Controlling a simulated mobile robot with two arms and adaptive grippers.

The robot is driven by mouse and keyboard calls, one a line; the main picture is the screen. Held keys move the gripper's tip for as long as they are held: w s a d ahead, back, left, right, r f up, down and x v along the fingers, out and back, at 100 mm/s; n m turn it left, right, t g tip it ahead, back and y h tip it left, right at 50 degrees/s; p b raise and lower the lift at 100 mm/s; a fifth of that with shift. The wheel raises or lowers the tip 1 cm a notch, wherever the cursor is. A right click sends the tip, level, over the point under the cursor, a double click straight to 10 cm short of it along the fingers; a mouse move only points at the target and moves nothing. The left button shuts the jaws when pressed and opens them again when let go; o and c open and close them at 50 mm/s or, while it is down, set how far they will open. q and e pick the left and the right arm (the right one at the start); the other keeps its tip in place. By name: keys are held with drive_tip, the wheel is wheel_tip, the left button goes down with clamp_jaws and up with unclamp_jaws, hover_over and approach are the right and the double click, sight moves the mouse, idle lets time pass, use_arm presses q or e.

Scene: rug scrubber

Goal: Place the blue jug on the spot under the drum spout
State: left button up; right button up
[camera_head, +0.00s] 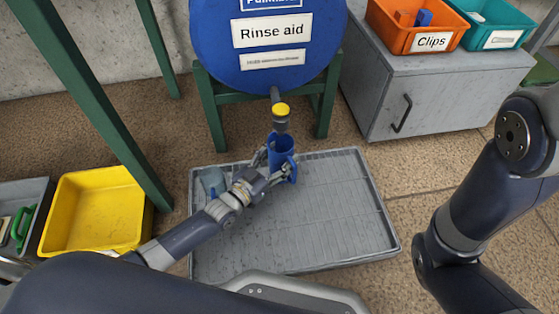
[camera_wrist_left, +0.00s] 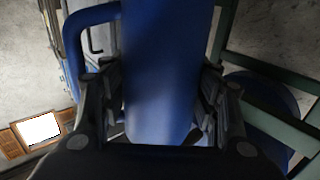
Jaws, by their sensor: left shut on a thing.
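The blue jug (camera_head: 281,148) is upright, directly below the drum spout (camera_head: 280,124) in the head view. Its handle (camera_head: 293,168) points to the right and toward me. My left gripper (camera_head: 276,171) is shut on the jug's body. In the left wrist view the jug (camera_wrist_left: 160,70) fills the space between the fingers, with its handle at the left. The spout has a yellow top and hangs from the blue drum (camera_head: 270,75) labelled "Rinse aid". I cannot tell whether the jug's base touches the grey tray (camera_head: 335,225). My right gripper is outside the view.
A bluish-grey container (camera_head: 213,181) stands at the tray's left. Green stand legs (camera_head: 324,115) flank the drum. A yellow bin (camera_head: 95,210) is at left. A grey cabinet (camera_head: 425,85) at right carries orange (camera_head: 395,35) and teal bins (camera_head: 490,30). The tray's right side is clear.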

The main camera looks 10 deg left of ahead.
use_arm(q)
drive_tip(key=shift+r, duration=0.1)
drive_tip(key=shift+f, duration=0.2)
drive_tip(key=o, duration=1.1)
drive_tip(key=shift+r, duration=0.1)
